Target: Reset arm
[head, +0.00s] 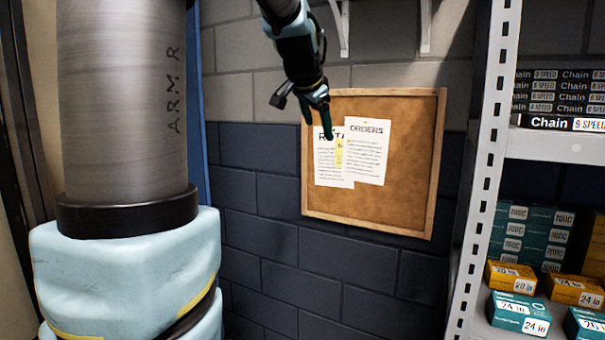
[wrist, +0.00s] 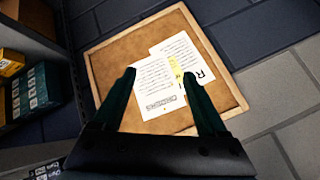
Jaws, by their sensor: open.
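My gripper (head: 325,122) hangs at the top middle of the head view, in front of the corkboard, with its fingers pointing down. In the wrist view my gripper (wrist: 160,90) has its two dark green fingers spread apart with nothing between them. Past the fingers is the wood-framed corkboard (head: 400,208) on the wall. It also shows in the wrist view (wrist: 112,68). The gripper appears apart from the board. My arm's large grey and pale blue links fill the left of the head view.
Two white sheets, one headed ORDERS (head: 368,150), and a yellow note (head: 339,153) are on the board. A metal shelf (head: 560,144) at right holds chain boxes (head: 562,123) and teal (head: 520,313) and yellow boxes (head: 514,276). The dark brick wall (head: 330,263) below the board is bare.

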